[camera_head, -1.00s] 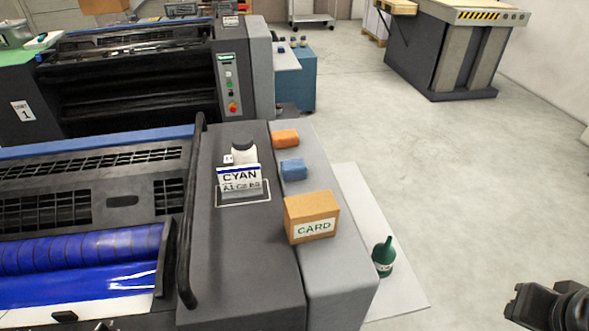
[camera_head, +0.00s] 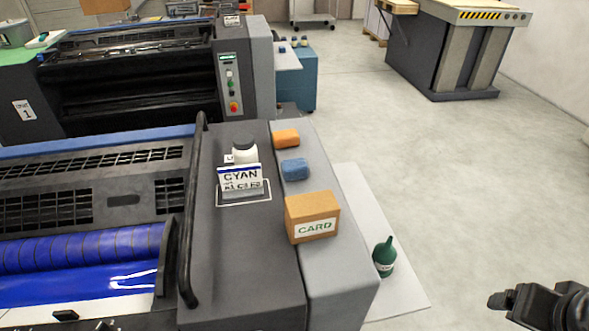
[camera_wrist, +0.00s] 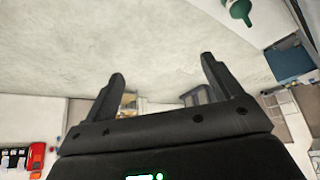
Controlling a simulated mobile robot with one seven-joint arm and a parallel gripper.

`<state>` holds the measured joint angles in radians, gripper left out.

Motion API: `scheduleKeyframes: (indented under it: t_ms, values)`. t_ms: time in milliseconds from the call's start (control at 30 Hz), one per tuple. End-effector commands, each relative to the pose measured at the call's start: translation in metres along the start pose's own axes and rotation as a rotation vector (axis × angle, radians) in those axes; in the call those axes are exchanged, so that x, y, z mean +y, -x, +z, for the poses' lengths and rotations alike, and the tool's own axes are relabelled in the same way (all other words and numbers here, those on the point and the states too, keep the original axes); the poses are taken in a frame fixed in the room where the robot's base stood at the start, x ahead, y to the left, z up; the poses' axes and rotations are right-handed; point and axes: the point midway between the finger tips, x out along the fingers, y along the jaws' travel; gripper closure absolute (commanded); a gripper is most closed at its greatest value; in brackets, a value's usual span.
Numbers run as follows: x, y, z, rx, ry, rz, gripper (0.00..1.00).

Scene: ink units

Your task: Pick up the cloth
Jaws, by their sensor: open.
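A small blue, soft-edged block that looks like a folded cloth (camera_head: 295,169) lies on the grey side ledge of the near press, in the head view. A similar orange block (camera_head: 285,138) lies just behind it; I cannot tell for sure which of the two is cloth. My gripper shows only in part at the lower right of the head view (camera_head: 502,302), well right of the ledge and apart from both. In the wrist view my gripper (camera_wrist: 163,70) is open, with nothing between its fingers. Neither block can be made out in the wrist view.
A cardboard box marked CARD (camera_head: 312,217) stands on the ledge in front of the blue block. A white bottle (camera_head: 245,151) and CYAN sign (camera_head: 240,177) stand to the left. A green bottle (camera_head: 384,257) stands on a pale floor mat (camera_head: 398,299).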

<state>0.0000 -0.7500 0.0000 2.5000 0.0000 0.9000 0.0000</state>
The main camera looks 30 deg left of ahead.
Motion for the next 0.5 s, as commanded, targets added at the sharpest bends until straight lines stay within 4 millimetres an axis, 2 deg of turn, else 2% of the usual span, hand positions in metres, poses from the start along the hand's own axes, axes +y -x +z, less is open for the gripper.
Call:
scheduleKeyframes:
  t_ms: [267, 367, 500]
  values:
    - [-0.002, 0.001, -0.004, -0.001, 0.008, -0.004, 0.15]
    - [-0.012, 0.001, -0.019, -0.007, 0.039, -0.019, 0.15]
    - [-0.044, 0.002, -0.059, -0.019, 0.125, -0.058, 0.15]
